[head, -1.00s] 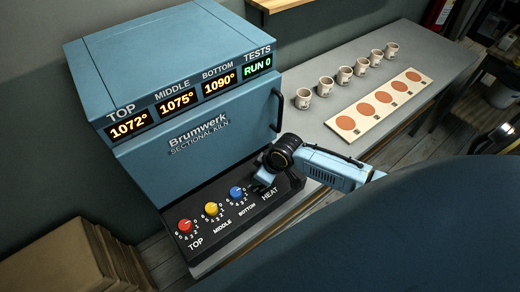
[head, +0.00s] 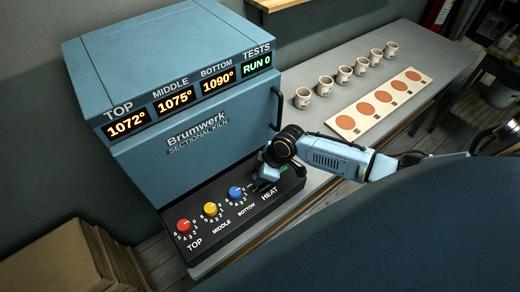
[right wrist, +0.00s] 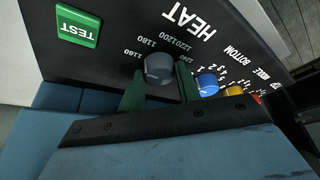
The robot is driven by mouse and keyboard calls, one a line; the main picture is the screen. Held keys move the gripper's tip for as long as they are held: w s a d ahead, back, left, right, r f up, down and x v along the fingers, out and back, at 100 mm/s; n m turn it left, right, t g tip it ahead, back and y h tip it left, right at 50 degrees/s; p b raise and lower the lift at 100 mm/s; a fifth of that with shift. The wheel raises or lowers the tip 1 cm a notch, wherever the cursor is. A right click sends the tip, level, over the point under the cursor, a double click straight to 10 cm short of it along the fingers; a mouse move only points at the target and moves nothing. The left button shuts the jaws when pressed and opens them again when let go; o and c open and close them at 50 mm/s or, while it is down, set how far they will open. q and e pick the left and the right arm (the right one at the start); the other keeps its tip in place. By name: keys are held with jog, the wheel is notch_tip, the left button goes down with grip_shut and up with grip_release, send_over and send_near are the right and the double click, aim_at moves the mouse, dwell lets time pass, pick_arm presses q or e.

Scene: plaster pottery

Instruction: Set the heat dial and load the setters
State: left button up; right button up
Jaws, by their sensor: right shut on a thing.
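In the head view the gripper hides the dial. A pale board (head: 357,131) with several round terracotta discs (head: 366,109) lies on the bench. Several small pale cups (head: 325,83) stand in a row behind it. My left gripper is out of view.
The blue kiln (head: 190,145) is closed, with a handle (head: 276,110) at its right edge. Its displays read 1072°, 1075°, 1090° and RUN 0. Red (head: 184,225), yellow (head: 210,209) and blue (head: 236,193) knobs and a green TEST button (right wrist: 77,26) are on the panel.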

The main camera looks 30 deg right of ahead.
jog(key=o, duration=1)
jog(key=shift+c, duration=0.2)
jog(key=v, duration=1.3)
jog(key=shift+s+r, duration=0.15)
jog(key=shift+s, duration=0.05)
